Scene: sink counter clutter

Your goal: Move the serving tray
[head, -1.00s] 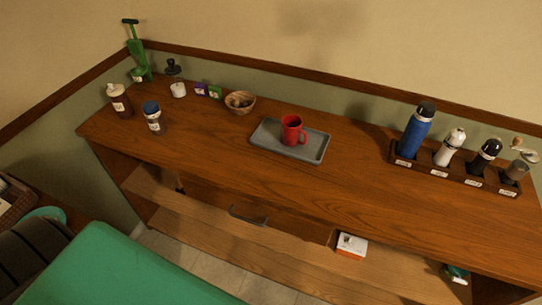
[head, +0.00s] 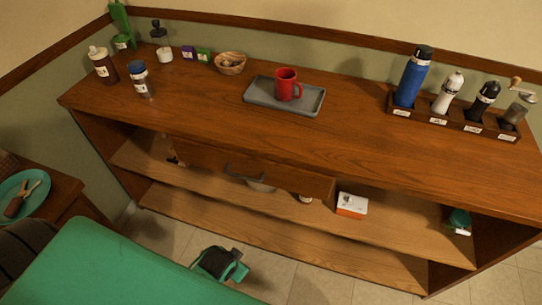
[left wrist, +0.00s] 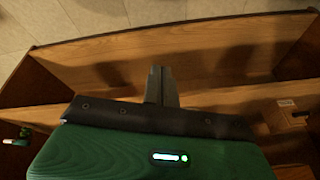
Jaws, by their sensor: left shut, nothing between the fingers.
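The serving tray (head: 260,99) is grey and rectangular with a low rim. It lies flat on the wooden counter, in the middle towards the back. A red mug (head: 286,84) stands upright on it. In the left wrist view my left gripper (left wrist: 161,72) is shut and empty, with shelf boards behind its fingers. The tray is not visible in that view, so the gripper is apart from it. My right gripper is not in view.
A bowl (head: 230,63) and several bottles stand left of the tray. A rack (head: 455,122) with a blue bottle and grinders stands right. The counter in front is clear. A drawer (head: 250,168) and open shelves lie below; a white-orange box (head: 351,204) sits there.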

